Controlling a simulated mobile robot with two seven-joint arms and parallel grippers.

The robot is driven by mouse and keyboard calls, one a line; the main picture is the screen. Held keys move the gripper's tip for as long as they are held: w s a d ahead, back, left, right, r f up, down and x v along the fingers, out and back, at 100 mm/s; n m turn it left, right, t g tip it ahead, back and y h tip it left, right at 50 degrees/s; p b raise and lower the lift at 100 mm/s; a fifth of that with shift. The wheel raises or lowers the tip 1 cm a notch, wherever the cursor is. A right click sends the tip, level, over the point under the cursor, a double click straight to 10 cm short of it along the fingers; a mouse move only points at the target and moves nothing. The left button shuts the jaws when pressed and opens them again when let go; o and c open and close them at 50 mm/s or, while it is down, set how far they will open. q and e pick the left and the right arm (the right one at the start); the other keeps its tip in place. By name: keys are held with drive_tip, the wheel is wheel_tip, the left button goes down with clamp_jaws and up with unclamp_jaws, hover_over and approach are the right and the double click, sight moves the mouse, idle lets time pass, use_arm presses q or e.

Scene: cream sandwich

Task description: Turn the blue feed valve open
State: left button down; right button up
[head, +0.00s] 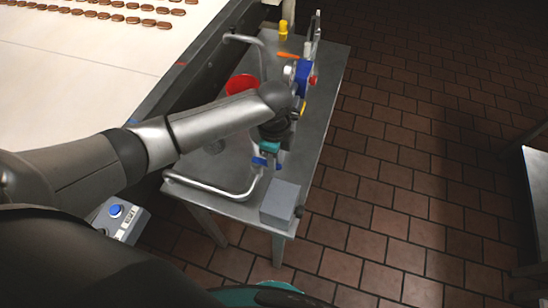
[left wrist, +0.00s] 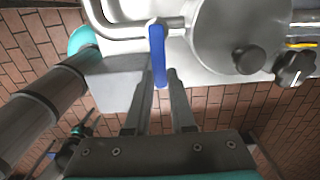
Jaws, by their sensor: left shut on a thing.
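The blue feed valve handle (left wrist: 157,45) is a flat blue lever, upright in the left wrist view, in front of a bent metal pipe. It shows small in the head view (head: 259,162), beside the grey pipe on the steel table. My left gripper (left wrist: 160,76) has its two fingers on either side of the lever's lower end, closed on it. In the head view my left gripper (head: 266,162) is over the near part of the table, and my arm and wrist hide much of the valve.
The steel table (head: 325,95) carries a grey box (head: 281,203), a red funnel-like part (head: 242,85) and a bent pipe (head: 215,188). A conveyor with brown biscuits (head: 120,17) is at upper left. A button box (head: 117,216) is at lower left.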

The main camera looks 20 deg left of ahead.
idle(0.3)
use_arm(q)
drive_tip(key=shift+s+r+m+p, duration=0.15)
drive_tip(key=shift+s+m+p, duration=0.25)
drive_tip(key=shift+m+p, duration=0.6)
drive_tip(key=s+a+m+p, duration=0.4)
drive_tip(key=m, duration=1.1)
drive_tip(key=shift+a+p, duration=0.35)
drive_tip(key=shift+p, duration=0.05)
drive_tip(key=c, duration=0.8)
unclamp_jaws()
drive_tip(key=shift+o, duration=0.2)
